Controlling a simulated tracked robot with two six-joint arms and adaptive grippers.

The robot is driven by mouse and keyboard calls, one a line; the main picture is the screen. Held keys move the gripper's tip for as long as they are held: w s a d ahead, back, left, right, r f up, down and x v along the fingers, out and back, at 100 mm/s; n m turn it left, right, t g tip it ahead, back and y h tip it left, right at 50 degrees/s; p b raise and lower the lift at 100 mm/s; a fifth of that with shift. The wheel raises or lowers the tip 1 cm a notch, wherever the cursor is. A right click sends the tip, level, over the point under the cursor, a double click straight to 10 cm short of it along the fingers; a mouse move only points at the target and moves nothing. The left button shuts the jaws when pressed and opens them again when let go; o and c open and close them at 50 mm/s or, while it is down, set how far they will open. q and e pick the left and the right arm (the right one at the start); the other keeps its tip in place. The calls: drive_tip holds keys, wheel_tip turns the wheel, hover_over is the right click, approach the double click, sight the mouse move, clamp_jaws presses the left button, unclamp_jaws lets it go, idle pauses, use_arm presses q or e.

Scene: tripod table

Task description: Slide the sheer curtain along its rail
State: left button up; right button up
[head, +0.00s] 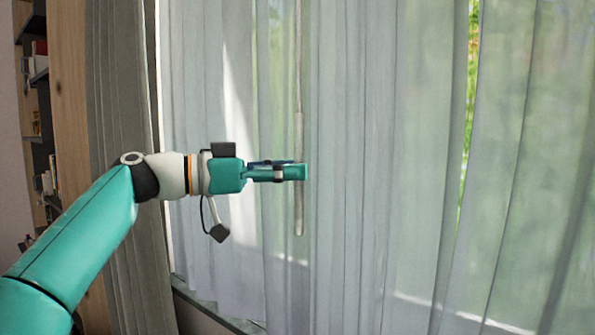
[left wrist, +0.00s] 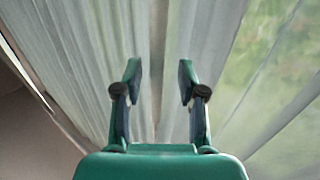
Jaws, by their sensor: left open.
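The sheer curtain (head: 350,120) hangs in pale grey-white folds across most of the head view. A thin light wand (head: 299,210) hangs upright in front of it. My left gripper (head: 304,172) reaches in from the left at the wand's height, and its fingertips cover part of the wand. In the left wrist view the left gripper (left wrist: 159,78) is open, with its two fingers apart and the curtain (left wrist: 75,60) beyond them. A greyish upright strip shows between the fingers; I cannot tell whether it is the wand or a fold. My right gripper is not in view.
A darker grey drape (head: 120,130) hangs at the left, beside a wooden panel (head: 70,110) and dark shelves. A window sill (head: 205,312) runs low behind the curtain. Greenery (head: 471,95) shows through a gap at the right.

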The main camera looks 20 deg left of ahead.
use_arm(q)
drive_tip(key=v, duration=1)
drive_tip(key=shift+s, duration=0.15)
